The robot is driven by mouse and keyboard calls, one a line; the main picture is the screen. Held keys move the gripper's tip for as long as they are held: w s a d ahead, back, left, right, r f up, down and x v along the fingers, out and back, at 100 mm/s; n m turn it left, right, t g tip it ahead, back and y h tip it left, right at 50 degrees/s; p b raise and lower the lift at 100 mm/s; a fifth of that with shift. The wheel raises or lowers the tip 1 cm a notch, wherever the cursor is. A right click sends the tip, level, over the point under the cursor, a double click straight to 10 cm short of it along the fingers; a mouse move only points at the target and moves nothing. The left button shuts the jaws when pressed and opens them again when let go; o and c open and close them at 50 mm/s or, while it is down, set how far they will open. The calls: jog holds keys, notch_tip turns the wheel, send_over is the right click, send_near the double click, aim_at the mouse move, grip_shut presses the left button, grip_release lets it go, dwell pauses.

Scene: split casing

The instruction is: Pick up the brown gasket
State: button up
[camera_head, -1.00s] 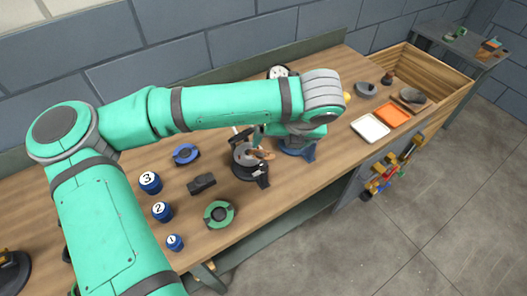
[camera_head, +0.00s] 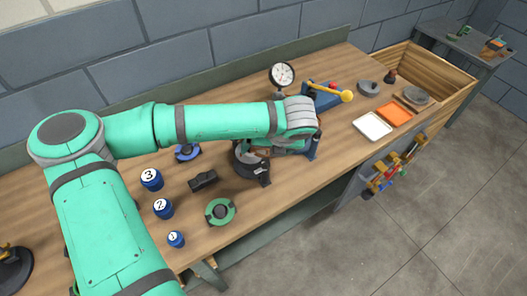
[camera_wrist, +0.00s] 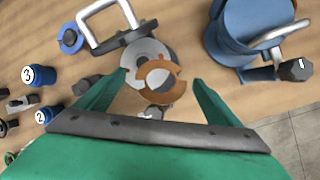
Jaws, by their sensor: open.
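The brown gasket (camera_wrist: 176,69) is an orange-brown ring with a gap. In the wrist view it lies over a round grey casing part (camera_wrist: 141,50), between my fingers. My gripper (camera_wrist: 160,77) is open, with one green finger on each side of the gasket and no visible grip on it. In the head view only a small brown patch of the gasket (camera_head: 263,151) shows in the dark round holder (camera_head: 246,166); my wrist hides most of it. I cannot tell the height of the fingertips above the gasket.
A blue fixture (camera_wrist: 235,35) stands close to the right of my gripper, and a grey square handle (camera_wrist: 107,22) rises at the upper left. Numbered blue weights, a black block (camera_head: 203,180) and a green ring (camera_head: 220,211) lie to the left. White (camera_head: 372,127) and orange trays are at right.

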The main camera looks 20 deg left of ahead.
jog(key=shift+w+a+f, duration=0.1)
jog(key=shift+w+f, duration=0.05)
jog(key=shift+f, duration=0.3)
jog(key=c, duration=1.2)
jog(key=shift+r, duration=0.1)
